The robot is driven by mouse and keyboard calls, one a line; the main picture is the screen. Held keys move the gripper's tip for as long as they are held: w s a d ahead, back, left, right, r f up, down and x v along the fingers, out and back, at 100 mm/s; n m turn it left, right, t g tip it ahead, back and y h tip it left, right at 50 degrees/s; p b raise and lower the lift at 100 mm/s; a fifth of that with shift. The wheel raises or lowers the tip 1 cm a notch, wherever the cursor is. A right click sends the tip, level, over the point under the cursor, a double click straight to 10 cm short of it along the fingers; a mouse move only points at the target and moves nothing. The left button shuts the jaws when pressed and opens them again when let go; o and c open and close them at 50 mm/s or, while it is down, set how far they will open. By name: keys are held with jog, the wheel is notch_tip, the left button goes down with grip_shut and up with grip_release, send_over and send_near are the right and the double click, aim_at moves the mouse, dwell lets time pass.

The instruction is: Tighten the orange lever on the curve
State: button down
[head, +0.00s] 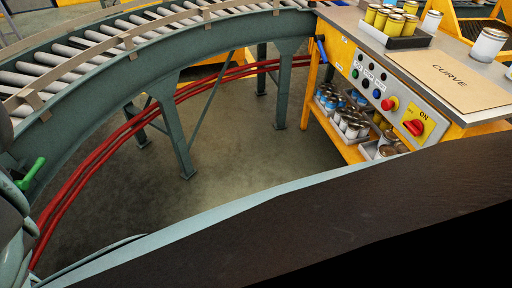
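The roller curve (110,77) sweeps from the left edge to the top of the head view, with grey rollers in a teal frame on teal legs. I see no lever that is clearly orange. A green lever (31,173) sits on the frame at the far left, tilted. A blue lever (321,48) sits at the curve's right end, beside the control desk. My gripper is not in view.
The yellow control desk (387,92) at the right carries buttons, a red switch (414,127), a board marked CURVE (455,80) and several cans. More cans stand on its lower shelf. A dark surface with a pale teal edge crosses the foreground. Red pipes (160,107) run below the curve.

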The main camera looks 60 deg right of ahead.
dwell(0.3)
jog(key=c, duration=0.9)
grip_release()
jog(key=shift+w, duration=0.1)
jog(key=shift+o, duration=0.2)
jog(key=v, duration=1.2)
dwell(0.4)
